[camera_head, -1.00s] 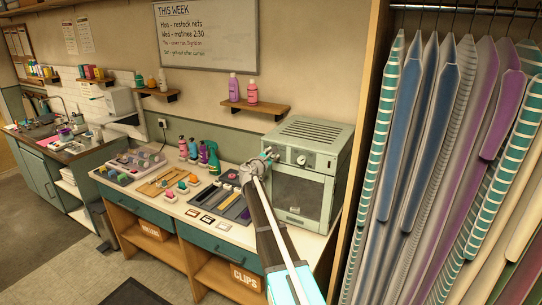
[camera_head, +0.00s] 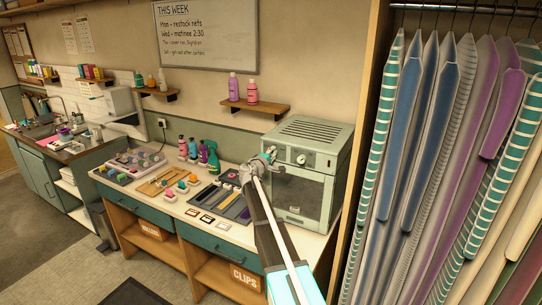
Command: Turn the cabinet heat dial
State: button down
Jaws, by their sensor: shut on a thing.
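The heat cabinet (camera_head: 308,135) is a pale green box with a vented top and a dark window in its door, standing at the right end of the counter. My gripper (camera_head: 271,157) is at the upper left of its front panel, shut on what appears to be the heat dial. The jaws and wrist hide most of that dial, so its pointer cannot be read. A small round pale gauge or knob (camera_head: 301,160) shows on the panel to the right of my gripper, apart from it.
The counter (camera_head: 238,236) holds trays, brushes and several bottles left of the cabinet. A green spray bottle (camera_head: 212,160) stands near my gripper. A wooden partition (camera_head: 365,130) and hanging striped garments (camera_head: 450,150) close off the right side. Open floor lies at the lower left.

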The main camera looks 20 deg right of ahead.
jog(key=m, duration=0.4)
jog(key=shift+f+m, duration=0.1)
jog(key=shift+m, duration=0.2)
jog(key=m, duration=0.4)
jog(key=c, duration=1.4)
grip_release()
jog(key=c, duration=1.4)
grip_release()
jog(key=shift+c, duration=1.2)
grip_release()
jog(key=v, duration=1.2)
jog(key=shift+s+d+f, duration=0.1)
